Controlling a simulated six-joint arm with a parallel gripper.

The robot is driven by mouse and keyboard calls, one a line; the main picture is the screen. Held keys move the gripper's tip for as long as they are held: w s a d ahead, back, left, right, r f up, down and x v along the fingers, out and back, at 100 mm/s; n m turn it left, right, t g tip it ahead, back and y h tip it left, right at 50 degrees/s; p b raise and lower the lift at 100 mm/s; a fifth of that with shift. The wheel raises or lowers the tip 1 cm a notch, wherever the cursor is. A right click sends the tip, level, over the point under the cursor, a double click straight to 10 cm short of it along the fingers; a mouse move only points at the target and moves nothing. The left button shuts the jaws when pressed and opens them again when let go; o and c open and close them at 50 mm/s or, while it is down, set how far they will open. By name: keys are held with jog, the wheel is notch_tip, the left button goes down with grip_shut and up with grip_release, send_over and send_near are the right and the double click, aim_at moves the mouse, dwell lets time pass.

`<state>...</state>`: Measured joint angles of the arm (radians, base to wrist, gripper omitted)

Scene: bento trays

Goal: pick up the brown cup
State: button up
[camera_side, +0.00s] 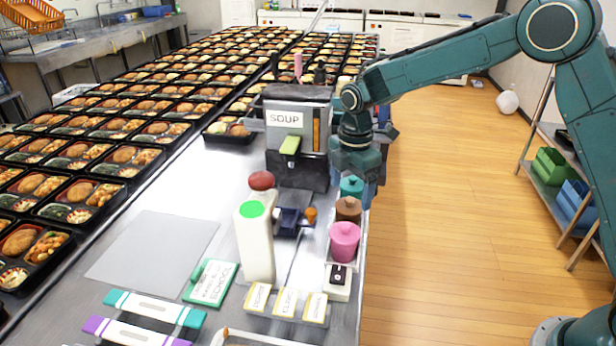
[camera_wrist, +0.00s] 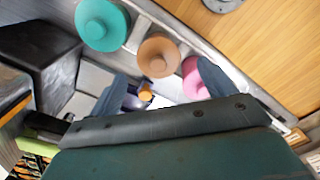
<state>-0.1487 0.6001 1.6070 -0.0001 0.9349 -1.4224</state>
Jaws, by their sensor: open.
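The brown cup (camera_side: 348,210) stands in a row at the right edge of the steel counter, between a teal cup (camera_side: 352,187) and a pink cup (camera_side: 345,240). In the wrist view the brown cup (camera_wrist: 158,56) shows from above, beyond my gripper and roughly between its two fingers. My gripper (camera_wrist: 165,85) is open and empty, its fingers spread apart. In the side view my gripper hangs above and behind the cups, beside the soup machine, its fingertips partly hidden. The teal cup (camera_wrist: 102,24) and pink cup (camera_wrist: 196,78) also show in the wrist view.
The soup machine (camera_side: 298,125) stands close to my arm on its left. A white bottle with a green cap (camera_side: 256,245) stands left of the cups. Labelled cards (camera_side: 286,302) lie in front. Many bento trays (camera_side: 90,150) fill the left. A grey mat (camera_side: 155,248) is bare.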

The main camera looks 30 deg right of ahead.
aim_at(349, 205)
jog(key=shift+f, duration=1.3)
jog(key=shift+d+f, duration=0.1)
jog(key=shift+f, duration=2.5)
jog(key=shift+w, duration=0.1)
jog(key=c, duration=1.1)
jog(key=shift+r, duration=0.15)
notch_tip(349, 205, up, 20)
jog(key=shift+f, duration=0.1)
